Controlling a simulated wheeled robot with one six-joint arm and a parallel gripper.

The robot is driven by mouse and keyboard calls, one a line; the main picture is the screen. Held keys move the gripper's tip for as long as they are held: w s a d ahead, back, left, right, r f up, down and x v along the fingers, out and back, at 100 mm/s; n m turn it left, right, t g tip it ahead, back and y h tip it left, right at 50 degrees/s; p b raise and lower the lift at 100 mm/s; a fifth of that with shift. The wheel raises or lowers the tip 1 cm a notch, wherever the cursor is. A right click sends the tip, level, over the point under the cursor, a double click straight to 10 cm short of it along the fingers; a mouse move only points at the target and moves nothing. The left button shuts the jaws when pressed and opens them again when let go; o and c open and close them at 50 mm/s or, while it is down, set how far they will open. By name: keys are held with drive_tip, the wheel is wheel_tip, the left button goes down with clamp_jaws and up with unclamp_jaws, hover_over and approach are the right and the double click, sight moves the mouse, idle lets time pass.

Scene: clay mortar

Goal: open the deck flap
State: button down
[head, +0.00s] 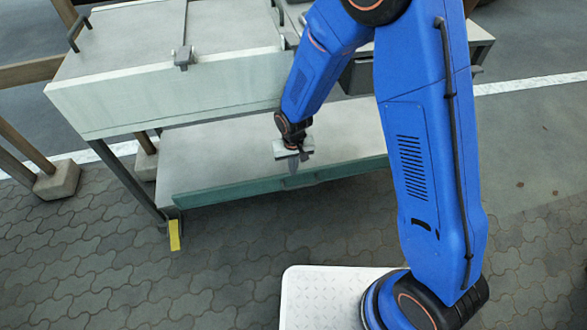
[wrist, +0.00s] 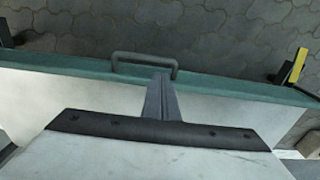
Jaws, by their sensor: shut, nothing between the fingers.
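A pale lower deck (head: 205,150) runs under the grey cart, with a long green front panel (head: 235,192) along its near edge. This panel appears to be the deck flap; how far it is swung is hard to tell. In the wrist view the green panel (wrist: 215,84) crosses the picture, with a grey bar handle (wrist: 120,55) on it. My gripper (head: 294,167) points down over the deck near that panel. In the wrist view its narrow shut fingers (wrist: 160,82) overlap the handle's right part; contact cannot be told.
The cart's upper box (head: 170,95) has lids with dark handles and a front latch (head: 184,57), standing above the deck. A yellow tag (head: 174,235) hangs by the left leg. Concrete-footed posts (head: 57,180) stand at left. Open paving (head: 215,265) lies in front.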

wheel_tip(320, 180, down, 7)
drive_tip(key=shift+f, duration=0.2)
drive_tip(key=shift+w, duration=0.15)
idle(0.4)
